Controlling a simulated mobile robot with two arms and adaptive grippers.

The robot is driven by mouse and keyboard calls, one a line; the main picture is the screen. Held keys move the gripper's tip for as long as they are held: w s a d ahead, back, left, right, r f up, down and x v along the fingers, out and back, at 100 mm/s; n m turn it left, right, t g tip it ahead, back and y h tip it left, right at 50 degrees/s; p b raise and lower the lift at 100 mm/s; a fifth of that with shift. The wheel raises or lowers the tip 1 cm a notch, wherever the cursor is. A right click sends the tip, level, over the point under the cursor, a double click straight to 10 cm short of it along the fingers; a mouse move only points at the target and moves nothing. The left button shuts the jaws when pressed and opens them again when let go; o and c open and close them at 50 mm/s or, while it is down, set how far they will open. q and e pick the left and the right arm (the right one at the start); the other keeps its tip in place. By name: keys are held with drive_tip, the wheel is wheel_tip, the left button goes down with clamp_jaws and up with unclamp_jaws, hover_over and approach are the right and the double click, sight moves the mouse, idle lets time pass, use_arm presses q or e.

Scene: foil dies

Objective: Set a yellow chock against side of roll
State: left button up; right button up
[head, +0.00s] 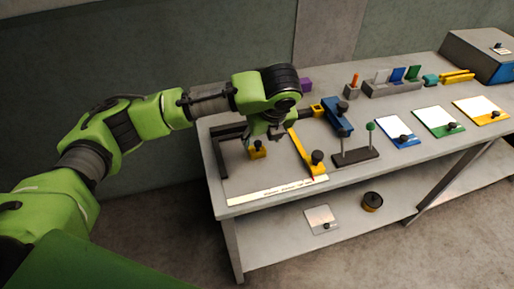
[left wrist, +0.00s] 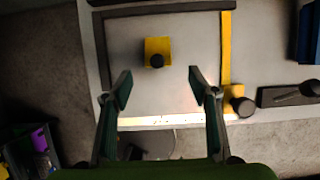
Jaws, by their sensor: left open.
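A yellow block with a black knob, which looks like a chock (head: 257,152), sits on the bench inside a dark corner frame; it also shows in the left wrist view (left wrist: 158,48). A second yellow block with a black knob (head: 317,168) is at the near end of a yellow bar; it is also in the left wrist view (left wrist: 235,97). My left gripper (head: 272,133) is above the framed area, open and empty. In the left wrist view its fingers (left wrist: 162,90) are spread, with the first block beyond their tips. I cannot clearly identify a roll. My right gripper is not in view.
A dark frame (head: 221,157), yellow bar (head: 302,150) and pale printed strip (head: 278,191) border the area. A blue device (head: 337,117) and dark stand (head: 356,156) are to the right. The lower shelf holds a plate (head: 321,219) and a round dark-and-yellow item (head: 372,202).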

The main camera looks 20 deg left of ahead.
sight(258, 144)
use_arm(q)
drive_tip(key=x, duration=0.3)
drive_tip(key=shift+w, duration=0.2)
drive_tip(key=x, duration=0.2)
drive_tip(key=p+x, duration=0.1)
drive_tip(key=x, duration=0.1)
drive_tip(key=shift+s+a, duration=0.25)
drive_tip(key=shift+w+a+f, duration=0.1)
drive_tip(key=shift+w+f, duration=0.1)
drive_tip(key=shift+f, duration=0.35)
drive_tip(key=c, duration=1.2)
